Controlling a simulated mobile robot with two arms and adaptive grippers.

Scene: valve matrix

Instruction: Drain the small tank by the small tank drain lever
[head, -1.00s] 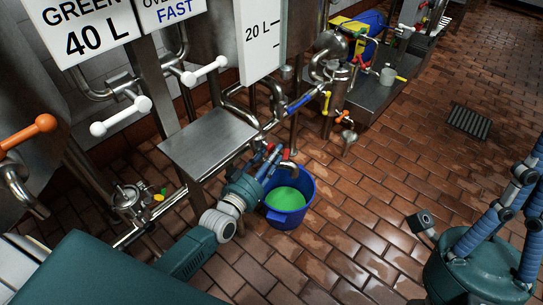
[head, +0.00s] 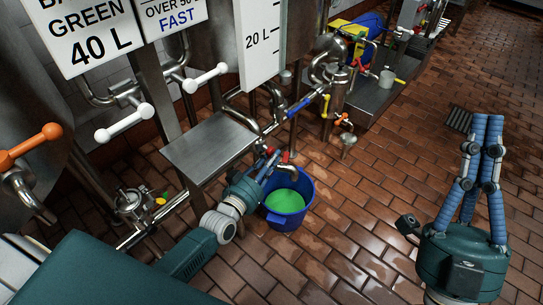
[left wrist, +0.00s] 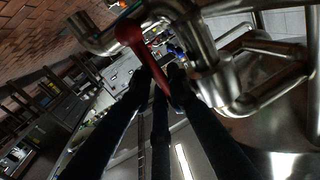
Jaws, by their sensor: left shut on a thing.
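The small tank drain lever is red (head: 285,155); it also shows in the left wrist view (left wrist: 130,34), between my fingertips. My left gripper (head: 270,163) is shut on this lever, at the pipe outlet above the blue bucket (head: 303,212). The bucket stands on the floor with green liquid (head: 286,200) in it. The small tank, behind the 20 L level sign (head: 262,38), is partly hidden. My right gripper (head: 486,118) stands at the right over the floor, fingers pointing up and close together, away from the valves; its grip is unclear.
White-handled valves (head: 124,122) and an orange-handled valve (head: 32,143) are at the left. A steel shelf (head: 208,143) stands beside my left arm. A funnel (head: 347,141) and yellow-blue equipment (head: 358,32) are farther back. Brick floor is open at the right.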

